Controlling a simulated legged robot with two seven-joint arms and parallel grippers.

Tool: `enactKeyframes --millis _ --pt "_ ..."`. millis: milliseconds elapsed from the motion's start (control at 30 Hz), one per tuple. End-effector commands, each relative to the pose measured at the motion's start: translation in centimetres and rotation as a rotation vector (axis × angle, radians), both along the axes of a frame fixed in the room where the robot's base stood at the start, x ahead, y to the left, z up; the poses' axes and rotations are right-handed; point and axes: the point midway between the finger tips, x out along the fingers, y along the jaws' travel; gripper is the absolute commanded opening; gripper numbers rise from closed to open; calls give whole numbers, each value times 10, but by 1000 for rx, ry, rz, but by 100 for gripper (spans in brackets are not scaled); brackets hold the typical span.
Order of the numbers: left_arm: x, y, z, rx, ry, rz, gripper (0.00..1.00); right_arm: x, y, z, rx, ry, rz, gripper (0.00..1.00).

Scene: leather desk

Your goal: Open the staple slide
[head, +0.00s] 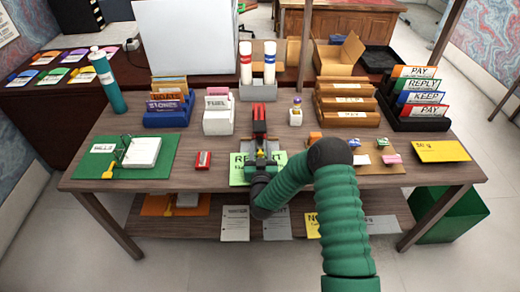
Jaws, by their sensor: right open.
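A red and black device (259,118), seemingly the stapler with its slide, stands near the middle of the wooden desk, its long red-and-black part pointing away from me. My right gripper (262,152) is open at its near end, over a light green lettered sheet (237,172). My wrist and the gripper hide the near part of the device, so I cannot tell whether the fingers touch it or whether the slide is open. My left gripper is not in view.
A small red box (203,160) lies left of the sheet. A green mat (105,165) with a white pad is at the left. File holders (218,122) and a grey holder (272,91) with two white tubes stand behind. Small items sit on a tan mat (393,168) at the right.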

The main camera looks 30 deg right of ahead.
Motion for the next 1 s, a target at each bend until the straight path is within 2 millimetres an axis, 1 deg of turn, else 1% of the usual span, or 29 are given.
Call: enactKeyframes --millis 33,333,1000 --pt "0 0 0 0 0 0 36 0 0 0 0 0 0 39" --pt "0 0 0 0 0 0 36 0 0 0 1 1 0 0" --pt "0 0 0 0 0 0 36 0 0 -1 1 1 0 0"
